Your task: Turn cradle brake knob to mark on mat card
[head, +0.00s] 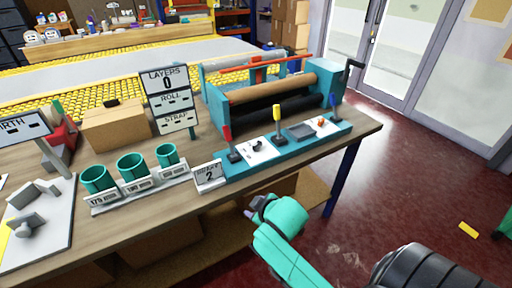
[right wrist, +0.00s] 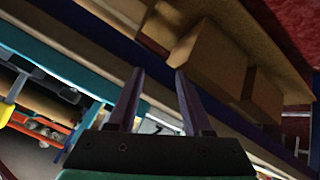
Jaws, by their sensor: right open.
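The teal cradle (head: 270,98) stands on the workbench with a brown roll and a black roll across it. On its front ledge, a black knob (head: 257,147) sits on a white dial plate between a red lever and a yellow lever. I cannot read its mark. A small card reading "BRAKE 2" (head: 208,176) stands left of the ledge. My right gripper (head: 254,208) is below and in front of the bench's front edge, apart from the knob. In the right wrist view its two fingers (right wrist: 157,75) are spread with nothing between them. My left gripper is not in view.
A sign reading "LAYERS 0" (head: 168,100) stands behind three teal cups (head: 131,166). A small orange part (head: 321,122) sits on the ledge's right end. Cardboard boxes (right wrist: 205,58) lie on the shelf under the bench. The floor to the right is mostly clear.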

